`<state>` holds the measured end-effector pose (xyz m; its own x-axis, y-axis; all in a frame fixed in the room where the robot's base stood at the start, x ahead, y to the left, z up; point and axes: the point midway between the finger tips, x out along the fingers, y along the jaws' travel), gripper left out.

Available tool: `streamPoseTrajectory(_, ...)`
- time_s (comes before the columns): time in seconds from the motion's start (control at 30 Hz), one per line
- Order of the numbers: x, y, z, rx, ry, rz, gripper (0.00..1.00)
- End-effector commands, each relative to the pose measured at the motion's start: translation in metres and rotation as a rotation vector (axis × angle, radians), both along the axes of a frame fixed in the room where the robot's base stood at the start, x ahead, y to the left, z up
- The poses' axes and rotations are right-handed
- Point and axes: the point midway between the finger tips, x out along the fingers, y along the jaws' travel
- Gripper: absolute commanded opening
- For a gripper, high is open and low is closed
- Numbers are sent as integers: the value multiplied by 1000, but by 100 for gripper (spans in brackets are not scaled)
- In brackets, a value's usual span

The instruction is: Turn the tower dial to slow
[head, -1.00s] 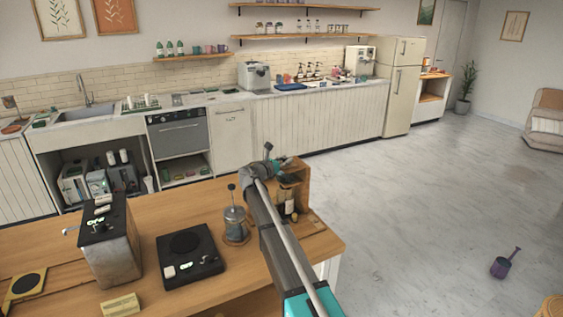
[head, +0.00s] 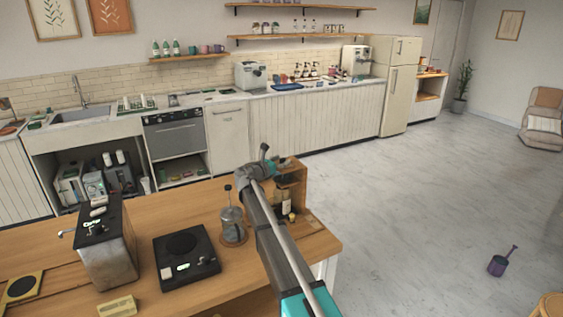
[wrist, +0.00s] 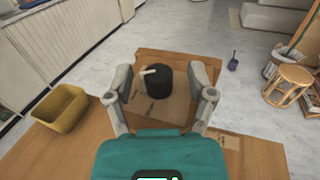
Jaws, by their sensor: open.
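A black round dial (wrist: 158,84) with a pale pointer sits on a brown wooden top in the wrist view. The pointer sticks out to the upper left. No speed marking is readable. My gripper (wrist: 161,79) is open, with one finger on each side of the dial and visible gaps between; contact is not shown. In the head view, my gripper (head: 264,160) is at the wooden stand (head: 297,185) on the counter's right end. The dial cannot be made out there.
A yellow bin (wrist: 60,107) is left of the gripper in the wrist view. A glass press (head: 232,226), a black scale (head: 186,256) and a metal box with a tap (head: 108,262) stand on the wooden counter (head: 60,255). Open floor lies right.

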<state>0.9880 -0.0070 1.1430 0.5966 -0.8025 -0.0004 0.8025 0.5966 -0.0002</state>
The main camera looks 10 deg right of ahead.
Motion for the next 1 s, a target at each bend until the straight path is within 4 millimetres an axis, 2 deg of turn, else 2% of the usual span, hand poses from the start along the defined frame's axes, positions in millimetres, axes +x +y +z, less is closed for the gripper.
streamPoseTrajectory(0.6,-42,50,0,1,1,0,71)
streamPoseTrajectory(1.0,-48,58,0,1,1,-1,71)
